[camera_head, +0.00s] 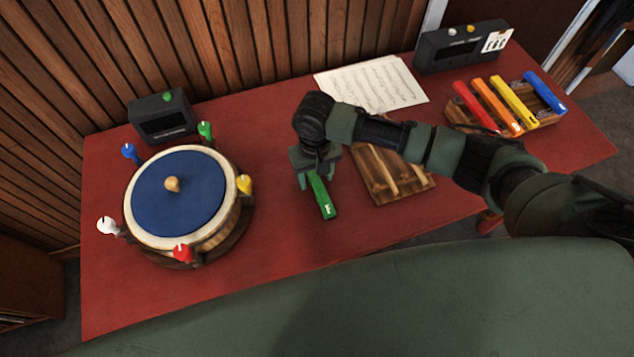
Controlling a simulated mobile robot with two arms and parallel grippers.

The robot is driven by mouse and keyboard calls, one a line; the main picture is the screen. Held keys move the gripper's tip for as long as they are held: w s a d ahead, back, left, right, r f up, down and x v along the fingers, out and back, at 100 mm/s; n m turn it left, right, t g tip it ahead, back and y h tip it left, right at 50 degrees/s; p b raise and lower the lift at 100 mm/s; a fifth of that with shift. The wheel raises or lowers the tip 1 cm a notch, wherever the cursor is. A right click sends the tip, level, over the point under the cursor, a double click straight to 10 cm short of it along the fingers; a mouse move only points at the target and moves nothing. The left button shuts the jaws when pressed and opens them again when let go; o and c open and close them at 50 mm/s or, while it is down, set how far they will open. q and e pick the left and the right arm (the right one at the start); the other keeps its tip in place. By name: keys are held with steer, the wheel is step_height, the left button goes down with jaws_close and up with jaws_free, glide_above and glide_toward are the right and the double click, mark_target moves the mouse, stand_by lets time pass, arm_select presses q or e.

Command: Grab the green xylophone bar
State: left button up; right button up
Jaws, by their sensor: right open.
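The green xylophone bar (321,196) lies flat on the red table, left of an empty wooden xylophone frame. Its near end shows a small white mark. Its far end is hidden under my right gripper (316,177), which points down over it with the jaws open. I cannot tell whether the fingers touch the bar. My left gripper is not in view.
The wooden frame (408,184) lies partly under my right arm. A blue-topped drum (178,196) with coloured pegs stands at left. Sheet music (374,84), two black boxes and a frame with coloured bars (514,96) sit farther back. Table (290,240) is clear in front.

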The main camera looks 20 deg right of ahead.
jaws_close()
steer(key=shift+r, duration=0.15)
